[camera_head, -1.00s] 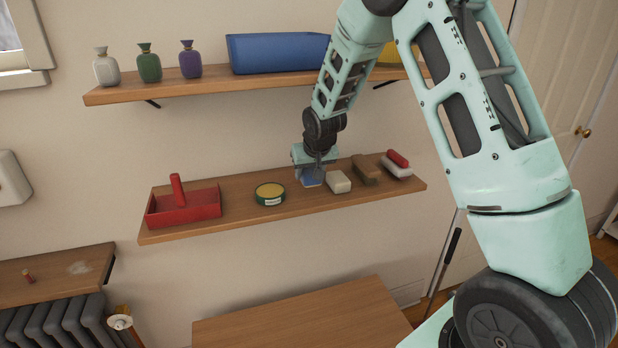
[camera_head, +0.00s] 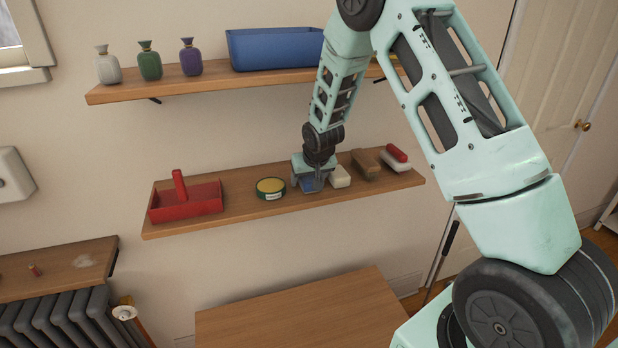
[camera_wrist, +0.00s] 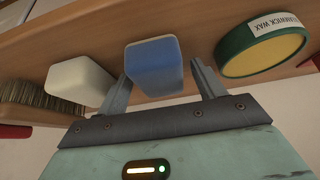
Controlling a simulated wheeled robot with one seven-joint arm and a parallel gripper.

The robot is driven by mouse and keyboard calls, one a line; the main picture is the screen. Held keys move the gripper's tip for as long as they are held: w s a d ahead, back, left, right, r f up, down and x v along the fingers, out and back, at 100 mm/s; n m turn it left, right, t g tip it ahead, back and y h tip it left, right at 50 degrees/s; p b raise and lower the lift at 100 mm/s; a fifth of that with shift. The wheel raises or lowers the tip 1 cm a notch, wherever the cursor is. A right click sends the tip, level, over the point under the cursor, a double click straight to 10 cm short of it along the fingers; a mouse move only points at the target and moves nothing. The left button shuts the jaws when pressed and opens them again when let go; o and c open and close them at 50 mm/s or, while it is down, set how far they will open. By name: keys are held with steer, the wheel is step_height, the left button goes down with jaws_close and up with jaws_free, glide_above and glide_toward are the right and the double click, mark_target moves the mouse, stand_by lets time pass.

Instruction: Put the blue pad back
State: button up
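The blue pad (camera_wrist: 153,65) lies on the lower wall shelf (camera_head: 235,213), between a round tin and a white block. In the head view the pad (camera_head: 309,186) is partly covered by my gripper. My gripper (camera_head: 311,179) is down at the shelf, over the pad. In the wrist view my gripper (camera_wrist: 160,72) is open, with one finger on each side of the pad's near end. A gap shows between the right finger and the pad; the left finger is close to the pad's edge, and I cannot tell if it touches.
A green tin of wax (camera_head: 270,189) and a white block (camera_head: 340,177) sit close on either side. Brown brushes (camera_head: 366,164), a red-and-white item (camera_head: 396,158) and a red caddy (camera_head: 186,203) share the shelf. The upper shelf (camera_head: 200,83) holds a blue bin (camera_head: 275,49) and bottles.

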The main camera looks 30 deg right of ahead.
steer(key=shift+r, duration=0.1)
steer(key=shift+r, duration=0.2)
steer(key=b+v, duration=0.3)
steer(key=v, duration=0.8)
steer(key=shift+s+r, duration=0.25)
steer(key=shift+r, duration=0.05)
steer(key=s+a+n+g+y, duration=0.1)
steer(key=s+a+n, duration=0.2)
steer(key=s+a, duration=0.55)
steer(key=s+a+n+g+y, duration=0.2)
steer(key=s+a, duration=0.3)
steer(key=a, duration=0.7)
steer(key=s+a+n+g, duration=0.1)
steer(key=s+a+n, duration=0.2)
steer(key=s, duration=0.7)
steer(key=s+a+n+g, duration=0.1)
steer(key=s+a+n, duration=0.2)
steer(key=s, duration=0.7)
steer(key=shift+a+f+g+h, duration=0.35)
steer(key=shift+a+g+h, duration=0.05)
